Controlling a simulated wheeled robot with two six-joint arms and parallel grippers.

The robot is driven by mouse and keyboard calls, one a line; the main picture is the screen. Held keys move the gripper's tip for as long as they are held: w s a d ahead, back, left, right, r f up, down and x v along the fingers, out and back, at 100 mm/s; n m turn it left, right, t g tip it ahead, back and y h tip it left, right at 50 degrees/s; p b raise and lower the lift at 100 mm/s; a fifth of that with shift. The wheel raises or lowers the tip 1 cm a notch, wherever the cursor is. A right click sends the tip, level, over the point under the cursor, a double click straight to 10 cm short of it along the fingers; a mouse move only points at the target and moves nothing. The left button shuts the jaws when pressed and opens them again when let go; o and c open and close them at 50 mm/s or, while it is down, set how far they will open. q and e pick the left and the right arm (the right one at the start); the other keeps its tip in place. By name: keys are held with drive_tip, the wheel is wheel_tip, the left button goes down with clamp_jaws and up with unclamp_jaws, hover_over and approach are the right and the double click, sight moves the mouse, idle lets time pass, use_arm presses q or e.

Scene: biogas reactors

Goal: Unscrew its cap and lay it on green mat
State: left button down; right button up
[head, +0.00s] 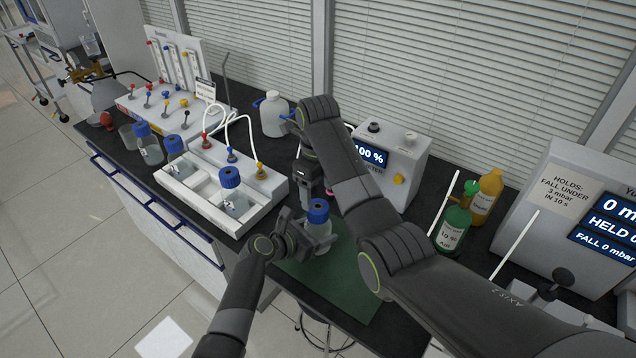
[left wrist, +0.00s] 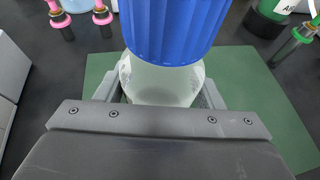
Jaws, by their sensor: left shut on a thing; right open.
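A clear bottle (head: 319,233) with a ribbed blue cap (head: 318,211) stands upright at the green mat (head: 345,285). The cap is on the bottle; it fills the top of the left wrist view (left wrist: 170,28). My left gripper (head: 318,246) is shut on the bottle's body (left wrist: 160,85), below the cap. My right gripper (head: 306,197) is open and points down just behind and left of the cap, apart from it as far as I can tell. The mat (left wrist: 265,115) shows around the bottle; its part right of the bottle is bare.
A white rack (head: 262,205) with blue-capped bottles is left of the mat. The grey box reading 100 % (head: 400,165) stands behind my right arm. A green bottle (head: 454,228) and an amber bottle (head: 487,195) stand to the right, near a pressure display unit (head: 580,220).

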sight(318, 208)
drive_tip(key=shift+f, duration=3.2)
